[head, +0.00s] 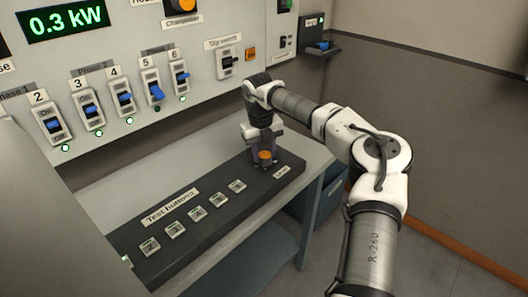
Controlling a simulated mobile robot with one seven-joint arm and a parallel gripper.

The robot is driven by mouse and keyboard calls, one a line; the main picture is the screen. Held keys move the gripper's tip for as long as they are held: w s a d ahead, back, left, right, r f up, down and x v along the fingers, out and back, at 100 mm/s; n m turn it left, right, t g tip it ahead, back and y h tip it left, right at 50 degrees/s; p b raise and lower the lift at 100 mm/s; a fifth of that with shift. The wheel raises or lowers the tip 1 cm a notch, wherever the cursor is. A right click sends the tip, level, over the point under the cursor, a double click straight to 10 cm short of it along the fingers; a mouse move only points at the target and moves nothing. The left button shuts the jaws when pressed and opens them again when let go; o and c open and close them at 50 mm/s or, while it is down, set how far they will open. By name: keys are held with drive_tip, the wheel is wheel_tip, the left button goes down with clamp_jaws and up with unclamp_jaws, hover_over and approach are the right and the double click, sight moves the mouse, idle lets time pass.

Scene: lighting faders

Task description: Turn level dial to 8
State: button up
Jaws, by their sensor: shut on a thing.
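The level dial (265,156) shows as a small orange-topped knob at the far right end of the dark test panel (205,222) in the head view. My gripper (263,160) points down over it from above and is shut on it, its fingers on either side of the knob. A small white label (282,172) lies on the panel just right of the dial, too small to read. The dial's scale and pointer are hidden or too small to tell, so I cannot read its setting.
Several test buttons (198,213) run along the dark panel to the left of the dial. Behind stands a grey wall cabinet with blue switches (125,99) and a green display reading 0.3 kW (66,19). A blue bin (315,199) stands under the table. Floor at the right is clear.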

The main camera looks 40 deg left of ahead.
sight(262, 152)
drive_tip(key=m, duration=0.7)
drive_tip(key=shift+w+r, duration=0.1)
drive_tip(key=m+p, duration=0.1)
drive_tip(key=m, duration=0.5)
drive_tip(key=shift+m+g, duration=0.4)
drive_tip(key=o, duration=1)
drive_tip(key=r, duration=0.4)
drive_tip(key=r+b, duration=0.1)
drive_tip(key=r, duration=0.4)
drive_tip(key=a+r, duration=0.1)
drive_tip(key=r, duration=0.3)
drive_tip(key=shift+w+r+b, duration=0.1)
drive_tip(key=shift+r+b, duration=0.25)
drive_tip(key=shift+b, duration=0.05)
